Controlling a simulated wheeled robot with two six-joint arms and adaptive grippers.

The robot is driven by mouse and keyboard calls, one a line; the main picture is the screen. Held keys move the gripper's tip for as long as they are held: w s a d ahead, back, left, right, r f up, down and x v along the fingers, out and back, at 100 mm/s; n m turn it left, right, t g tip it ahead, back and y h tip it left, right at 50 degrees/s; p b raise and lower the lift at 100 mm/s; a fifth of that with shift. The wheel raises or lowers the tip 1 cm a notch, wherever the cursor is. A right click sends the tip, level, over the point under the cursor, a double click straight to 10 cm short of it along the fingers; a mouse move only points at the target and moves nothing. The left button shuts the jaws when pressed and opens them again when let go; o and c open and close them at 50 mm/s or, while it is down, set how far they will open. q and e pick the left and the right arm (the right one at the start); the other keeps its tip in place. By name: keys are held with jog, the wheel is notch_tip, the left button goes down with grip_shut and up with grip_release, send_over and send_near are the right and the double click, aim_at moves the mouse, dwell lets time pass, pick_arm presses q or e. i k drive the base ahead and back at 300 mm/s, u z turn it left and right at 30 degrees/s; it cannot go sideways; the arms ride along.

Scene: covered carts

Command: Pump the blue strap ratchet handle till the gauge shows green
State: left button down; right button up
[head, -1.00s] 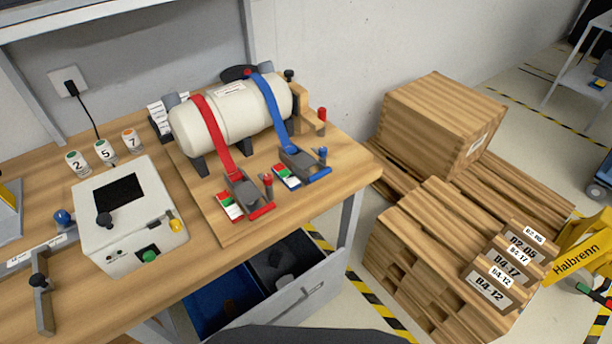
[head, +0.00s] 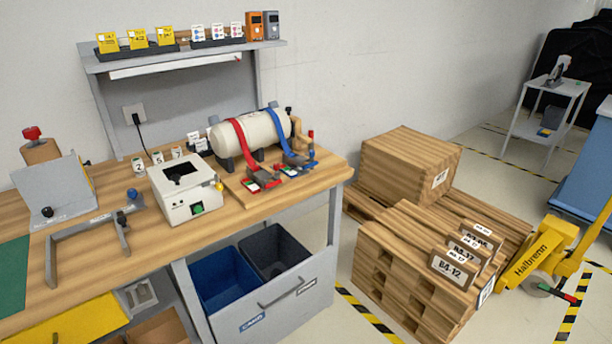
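A white tank (head: 254,132) lies on supports on a wooden board at the right end of the workbench. The blue strap (head: 277,127) runs over the tank's right part and down to a grey ratchet (head: 296,160) with a blue handle. A small gauge with red, white and green areas (head: 286,171) sits beside the blue ratchet; its reading is too small to tell. The red strap (head: 241,143) runs to its own ratchet and gauge (head: 256,186) just left of it. Neither of my grippers is in view.
A white box device (head: 186,190) and a grey bracket (head: 90,230) stand left of the board. An open drawer with blue and dark bins (head: 226,279) juts out below. Crates on pallets (head: 410,165) and a yellow pallet truck (head: 535,254) stand to the right.

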aim_at(297, 161)
jog(key=u, duration=0.55)
jog(key=i, duration=0.9)
jog(key=u, duration=0.3)
